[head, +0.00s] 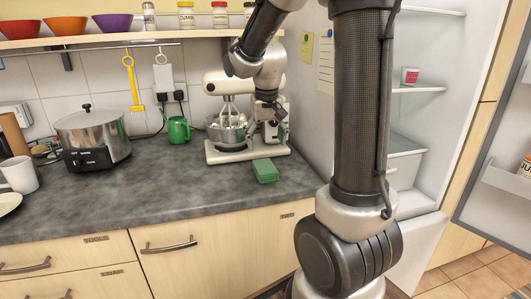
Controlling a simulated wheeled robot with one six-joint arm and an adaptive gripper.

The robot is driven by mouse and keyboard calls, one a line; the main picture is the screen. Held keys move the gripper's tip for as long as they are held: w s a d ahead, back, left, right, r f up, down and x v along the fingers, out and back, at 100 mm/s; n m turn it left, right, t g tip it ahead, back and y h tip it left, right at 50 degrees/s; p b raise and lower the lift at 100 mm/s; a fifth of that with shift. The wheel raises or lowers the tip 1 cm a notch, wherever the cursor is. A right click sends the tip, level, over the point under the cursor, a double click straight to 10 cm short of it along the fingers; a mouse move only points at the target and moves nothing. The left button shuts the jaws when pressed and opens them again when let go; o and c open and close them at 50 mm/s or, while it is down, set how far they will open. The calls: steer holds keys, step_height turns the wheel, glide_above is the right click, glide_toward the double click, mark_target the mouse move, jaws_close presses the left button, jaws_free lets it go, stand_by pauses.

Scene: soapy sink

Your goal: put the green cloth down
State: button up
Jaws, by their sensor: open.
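The green cloth (266,170), a small folded-looking block, lies flat on the grey counter (160,205), just in front of the stand mixer's base. My gripper (273,130) hangs above and behind the cloth in the picture, in front of the mixer's right part. It is open and apart from the cloth, with nothing seen between its fingers. The fingertips are small and partly lost against the mixer.
The stand mixer (216,86) stands close beside my gripper. A green watering can (178,129) and a steel slow cooker (92,137) are to the left. An open fridge (420,130) is at right. The counter's front middle is clear.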

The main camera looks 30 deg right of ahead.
steer(key=s+a+r+n+t, duration=0.1)
steer(key=s+a+r, duration=0.1)
steer(key=s, duration=0.8)
steer(key=s+a+r+n+t+y, duration=0.1)
steer(key=s+r, duration=0.4)
steer(key=s, duration=0.6)
steer(key=shift+s+a+n, duration=0.25)
steer(key=shift+a+n, duration=0.3)
steer(key=shift+n, duration=0.05)
steer(key=shift+o, duration=0.5)
